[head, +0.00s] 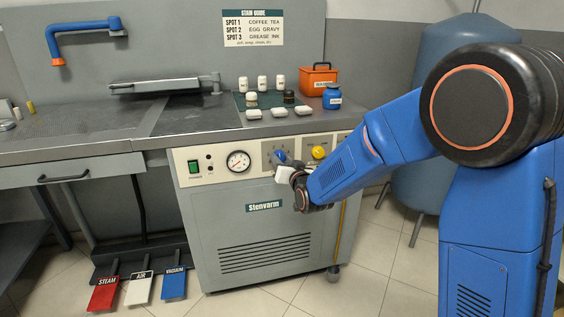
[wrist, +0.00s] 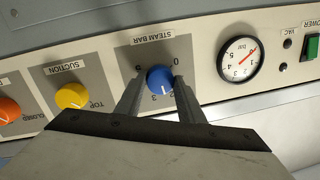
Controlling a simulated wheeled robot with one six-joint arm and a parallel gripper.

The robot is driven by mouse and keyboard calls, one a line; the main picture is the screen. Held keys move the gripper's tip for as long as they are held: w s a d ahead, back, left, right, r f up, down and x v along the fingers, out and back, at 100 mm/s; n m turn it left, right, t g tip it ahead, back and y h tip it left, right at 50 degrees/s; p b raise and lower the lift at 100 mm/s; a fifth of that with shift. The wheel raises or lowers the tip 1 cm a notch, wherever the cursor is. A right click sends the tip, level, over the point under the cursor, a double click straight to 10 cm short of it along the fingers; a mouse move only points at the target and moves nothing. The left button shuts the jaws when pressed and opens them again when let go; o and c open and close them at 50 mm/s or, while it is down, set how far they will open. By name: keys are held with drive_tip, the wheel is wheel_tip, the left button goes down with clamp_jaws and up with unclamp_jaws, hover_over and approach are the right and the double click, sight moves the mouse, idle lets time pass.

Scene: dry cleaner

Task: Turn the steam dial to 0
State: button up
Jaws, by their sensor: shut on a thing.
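The blue steam dial (wrist: 160,78) is on a grey plate marked STEAM BAR, shown upside down in the wrist view. My gripper (wrist: 158,86) is shut on the dial, one finger on each side. A white mark on the dial points down in the picture, near the 3. The 0 is at the dial's upper right in that view, and the 5 at its upper left. In the head view the dial (head: 281,156) shows just above my gripper (head: 282,168) on the front panel of the grey Stenvarm machine (head: 250,240). My gripper hides part of the plate there.
A yellow suction knob (wrist: 72,95) and an orange knob (wrist: 8,109) sit left of the dial in the wrist view. A pressure gauge (wrist: 240,58) and green switch (wrist: 312,47) are to the right. Bottles, an orange box (head: 318,80) and a blue jar (head: 332,97) stand on the worktop above.

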drive_tip(key=n+h, duration=0.1)
drive_tip(key=n, duration=0.5)
drive_tip(key=shift+r+n, duration=0.1)
drive_tip(key=shift+n, duration=0.2)
drive_tip(key=shift+s+a+n+t+h, duration=0.15)
drive_tip(key=shift+n+h, duration=0.25)
drive_tip(key=shift+n, duration=2)
drive_tip(key=shift+w+n+t+h, duration=0.15)
drive_tip(key=shift+n+h, duration=0.25)
drive_tip(key=shift+n, duration=2)
drive_tip(key=shift+s+a+n+t+h, duration=0.15)
drive_tip(key=shift+n+h, duration=0.25)
drive_tip(key=shift+n, duration=2)
drive_tip(key=o, duration=1.1)
drive_tip(key=shift+c, duration=0.2)
drive_tip(key=v, duration=1.7)
drive_tip(key=shift+s, duration=0.15)
drive_tip(key=shift+d, duration=0.15)
